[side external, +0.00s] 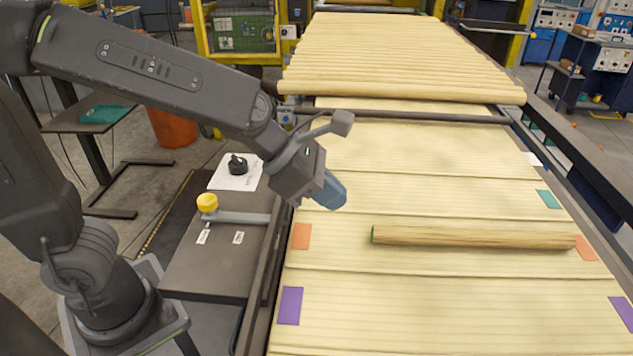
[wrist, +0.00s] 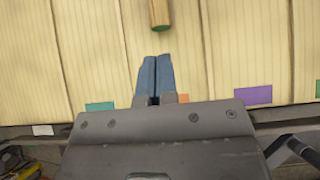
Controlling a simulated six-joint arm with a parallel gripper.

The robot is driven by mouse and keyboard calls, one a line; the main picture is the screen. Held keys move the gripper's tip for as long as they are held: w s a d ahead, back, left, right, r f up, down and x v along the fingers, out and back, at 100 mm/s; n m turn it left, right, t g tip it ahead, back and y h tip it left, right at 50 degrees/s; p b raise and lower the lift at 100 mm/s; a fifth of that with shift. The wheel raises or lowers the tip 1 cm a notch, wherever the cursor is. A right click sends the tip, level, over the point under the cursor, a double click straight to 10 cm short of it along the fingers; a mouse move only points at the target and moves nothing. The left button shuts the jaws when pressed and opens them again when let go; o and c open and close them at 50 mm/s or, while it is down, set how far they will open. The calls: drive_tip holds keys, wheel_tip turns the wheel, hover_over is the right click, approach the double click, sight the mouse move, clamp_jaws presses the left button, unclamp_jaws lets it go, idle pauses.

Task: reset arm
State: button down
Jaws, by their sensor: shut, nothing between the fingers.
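My gripper (side external: 333,192) hangs over the left edge of the slatted wooden line (side external: 420,150) in the side view. In the wrist view its two blue fingers (wrist: 156,58) lie side by side, shut with nothing between them. A turned wood rod (side external: 470,237) lies across the line, right of and nearer the camera than my gripper. Its right end is at an orange patch (side external: 586,248). Its green-marked end (wrist: 160,26) shows just beyond my fingertips in the wrist view, apart from them.
A stack of rods (side external: 400,60) fills the far end of the line. Purple (side external: 290,305), orange (side external: 300,236) and green (side external: 548,199) patches mark its edges. A yellow knob (side external: 207,203) and a black knob (side external: 237,165) stand on the left side. A dark bar (side external: 400,114) crosses the line.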

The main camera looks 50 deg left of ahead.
drive_tip(key=s+a+r+n+t+y, duration=0.1)
drive_tip(key=a+r+n+t+y, duration=0.4)
drive_tip(key=n, duration=0.8)
drive_tip(key=a+r+n+t+y, duration=0.25)
drive_tip(key=a+n, duration=0.45)
drive_tip(key=n, duration=0.5)
drive_tip(key=s+f+n+g, duration=0.2)
drive_tip(key=s+n+g, duration=0.2)
drive_tip(key=n, duration=0.6)
drive_tip(key=s+f+n+g+h, duration=0.1)
drive_tip(key=s+n+g, duration=0.3)
drive_tip(key=s+n, duration=0.4)
drive_tip(key=shift+d+f+n, duration=0.2)
drive_tip(key=shift+f+n, duration=0.65)
drive_tip(key=shift+n, duration=0.15)
drive_tip(key=c, duration=1.8)
unclamp_jaws()
drive_tip(key=shift+c, duration=0.2)
